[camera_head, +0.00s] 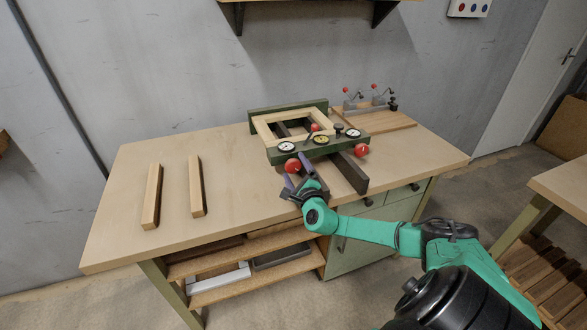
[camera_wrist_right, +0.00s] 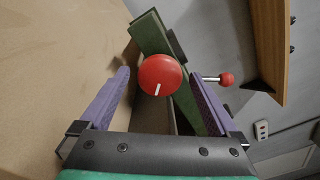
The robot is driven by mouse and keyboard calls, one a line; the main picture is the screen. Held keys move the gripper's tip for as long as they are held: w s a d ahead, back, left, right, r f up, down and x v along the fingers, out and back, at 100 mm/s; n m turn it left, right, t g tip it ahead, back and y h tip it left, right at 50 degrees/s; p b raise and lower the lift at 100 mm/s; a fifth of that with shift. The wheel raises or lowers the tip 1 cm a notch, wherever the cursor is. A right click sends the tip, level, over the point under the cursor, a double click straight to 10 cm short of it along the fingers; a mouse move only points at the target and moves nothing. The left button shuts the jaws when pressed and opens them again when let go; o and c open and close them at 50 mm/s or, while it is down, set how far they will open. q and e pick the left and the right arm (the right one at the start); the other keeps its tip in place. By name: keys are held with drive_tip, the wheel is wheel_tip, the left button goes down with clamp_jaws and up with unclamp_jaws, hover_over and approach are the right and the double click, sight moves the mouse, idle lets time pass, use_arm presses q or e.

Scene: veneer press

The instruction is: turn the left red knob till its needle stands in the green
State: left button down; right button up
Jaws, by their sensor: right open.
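The left red knob (camera_head: 292,165) sits on the front of the green press (camera_head: 276,157), below the left white-faced dial (camera_head: 286,146). The dial's needle is too small to read. My right gripper (camera_head: 298,175) is at the press front, its purple fingers open close to this knob. In the right wrist view, a round red knob (camera_wrist_right: 160,72) with a white mark on its face stands between the open fingers, apart from both. The white mark points down and slightly left. My left gripper is out of view.
Another red knob (camera_head: 361,149) is at the press's right, with a yellow-faced dial (camera_head: 321,140) and a white dial (camera_head: 352,132) on its bar. Two wooden strips (camera_head: 152,196) (camera_head: 196,186) lie at left. A board with red-tipped clamps (camera_head: 378,122) stands behind right. The table's left is mostly clear.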

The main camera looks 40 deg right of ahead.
drive_tip(key=shift+x, duration=0.85)
drive_tip(key=c, duration=1.4)
drive_tip(key=shift+o, duration=0.2)
drive_tip(key=shift+m, duration=0.3)
